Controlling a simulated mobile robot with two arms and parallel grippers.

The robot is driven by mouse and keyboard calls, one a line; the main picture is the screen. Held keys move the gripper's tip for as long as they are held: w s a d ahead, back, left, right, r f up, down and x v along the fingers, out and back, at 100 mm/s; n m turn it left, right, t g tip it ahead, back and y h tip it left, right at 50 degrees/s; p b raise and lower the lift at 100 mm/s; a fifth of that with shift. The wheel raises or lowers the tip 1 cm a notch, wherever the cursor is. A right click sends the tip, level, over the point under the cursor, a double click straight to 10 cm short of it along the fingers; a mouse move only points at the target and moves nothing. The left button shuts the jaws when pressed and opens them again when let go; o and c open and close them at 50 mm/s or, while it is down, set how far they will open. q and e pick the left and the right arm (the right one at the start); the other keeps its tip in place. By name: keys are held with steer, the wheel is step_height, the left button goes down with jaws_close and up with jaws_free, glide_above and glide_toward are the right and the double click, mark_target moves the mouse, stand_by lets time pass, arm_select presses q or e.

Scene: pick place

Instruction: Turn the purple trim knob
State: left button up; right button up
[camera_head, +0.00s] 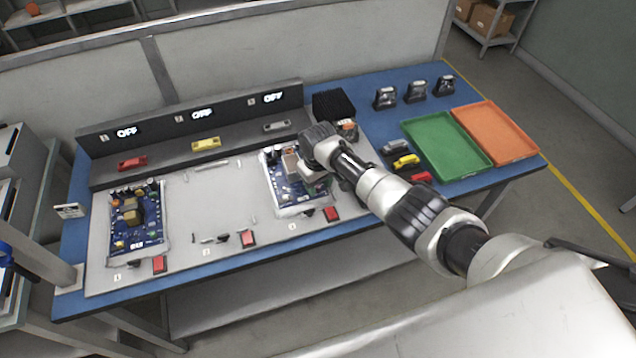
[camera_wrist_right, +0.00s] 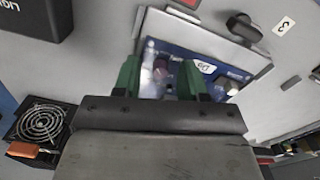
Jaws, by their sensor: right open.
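My right gripper (camera_head: 311,179) is over the right-hand blue circuit board (camera_head: 288,200) in the head view. In the right wrist view its two green fingers (camera_wrist_right: 160,78) are apart, with the same board (camera_wrist_right: 215,65) below them. A small purplish part, seemingly the purple trim knob (camera_wrist_right: 160,70), shows between the fingers. I cannot tell whether the fingers touch it. In the head view the gripper and arm hide this spot. My left gripper is not in view.
Another circuit board (camera_head: 136,222) lies at the left of the grey panel. A green tray (camera_head: 447,145) and an orange tray (camera_head: 496,133) stand at the right. Red switches (camera_head: 331,214) line the front. A fan unit (camera_wrist_right: 40,125) is beside the gripper in the wrist view.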

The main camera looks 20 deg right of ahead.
jaws_close()
